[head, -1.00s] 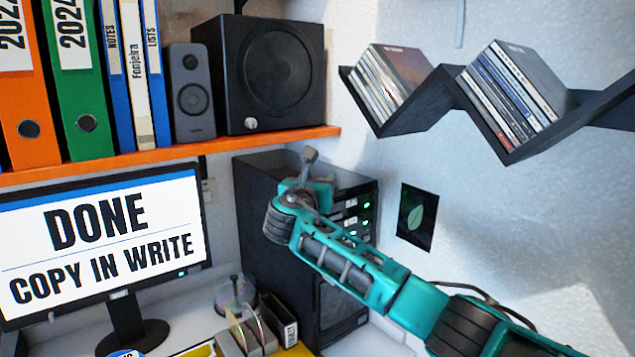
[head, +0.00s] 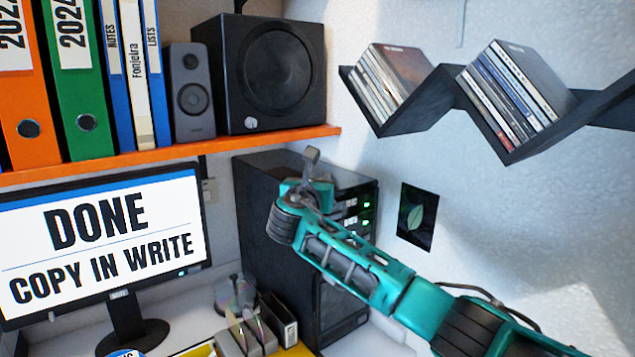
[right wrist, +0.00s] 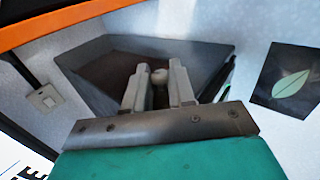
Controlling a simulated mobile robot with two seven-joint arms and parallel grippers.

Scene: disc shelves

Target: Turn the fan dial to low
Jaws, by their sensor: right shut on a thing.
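My right gripper (head: 311,157) is at the top of the black computer tower (head: 270,215), near its front edge, in the head view. The knob's setting cannot be read. In the head view, the knob and part of the tower's front are hidden behind my wrist. My left gripper is not in view.
An orange shelf (head: 250,138) with a subwoofer (head: 272,75) hangs above and left of the tower. A zigzag disc shelf (head: 425,100) is on the wall at right. A monitor (head: 105,240) and a disc spindle (head: 236,292) stand at left.

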